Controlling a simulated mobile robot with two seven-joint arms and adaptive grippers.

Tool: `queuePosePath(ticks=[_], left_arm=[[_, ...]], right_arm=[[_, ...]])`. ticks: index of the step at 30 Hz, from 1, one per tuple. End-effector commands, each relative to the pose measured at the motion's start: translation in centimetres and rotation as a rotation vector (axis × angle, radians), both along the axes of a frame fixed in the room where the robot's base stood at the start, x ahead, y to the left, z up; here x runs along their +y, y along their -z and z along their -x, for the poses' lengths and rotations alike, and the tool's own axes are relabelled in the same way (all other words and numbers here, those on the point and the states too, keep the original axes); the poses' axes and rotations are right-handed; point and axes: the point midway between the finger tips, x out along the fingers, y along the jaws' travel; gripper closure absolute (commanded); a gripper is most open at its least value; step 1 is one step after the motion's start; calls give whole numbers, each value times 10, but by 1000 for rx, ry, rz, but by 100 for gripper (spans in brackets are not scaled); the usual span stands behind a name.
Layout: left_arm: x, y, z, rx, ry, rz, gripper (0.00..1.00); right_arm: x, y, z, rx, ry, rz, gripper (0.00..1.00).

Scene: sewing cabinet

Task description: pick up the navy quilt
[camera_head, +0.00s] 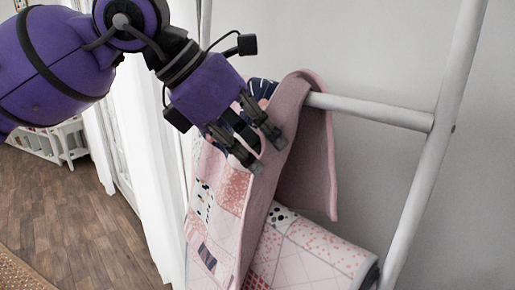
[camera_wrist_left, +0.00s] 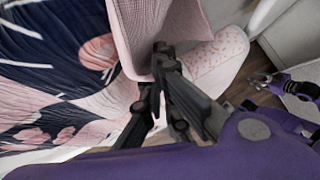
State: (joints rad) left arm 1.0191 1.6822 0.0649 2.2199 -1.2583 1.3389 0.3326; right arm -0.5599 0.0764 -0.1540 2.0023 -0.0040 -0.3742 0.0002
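The navy quilt hangs over the ladder's white rung. In the wrist view it shows navy patches with pink and white shapes (camera_wrist_left: 45,85). In the head view a small navy patch (camera_head: 262,88) shows beside my wrist, and its plain pink side faces forward. My left gripper (camera_head: 266,154) is at the quilt's upper part, just below the rung, its two fingers apart with pink cloth at the tips. Whether they press on the cloth is unclear. My right gripper (camera_wrist_left: 262,80) shows small at the right of the wrist view, its finger gap unclear.
The white ladder (camera_head: 440,140) leans against a grey wall. A second, pale pink patchwork quilt (camera_head: 310,255) hangs lower. A white curtain (camera_head: 140,150) is at left, with a white shelf (camera_head: 50,140) beyond. The wooden floor (camera_head: 80,225) is open at lower left.

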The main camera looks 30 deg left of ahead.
Motion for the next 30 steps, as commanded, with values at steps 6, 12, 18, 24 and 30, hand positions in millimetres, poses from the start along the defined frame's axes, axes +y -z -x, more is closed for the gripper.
queuePosePath(ticks=[6, 12, 18, 24, 30], left_arm=[[-1, -69, 6, -33, 1, 4, 100], [0, -103, 5, -29, 1, 4, 100], [0, -111, 2, -16, 0, 1, 100], [0, -107, 1, -10, -1, 1, 100], [0, -107, 1, -10, -2, 0, 100]], right_arm=[[3, -57, -30, -84, 6, -13, 60], [12, -60, -22, -54, -8, -28, 60], [13, -63, -20, -52, -16, -28, 60], [12, -60, -18, -46, -15, -27, 60], [13, -61, -20, -49, -14, -29, 60]])
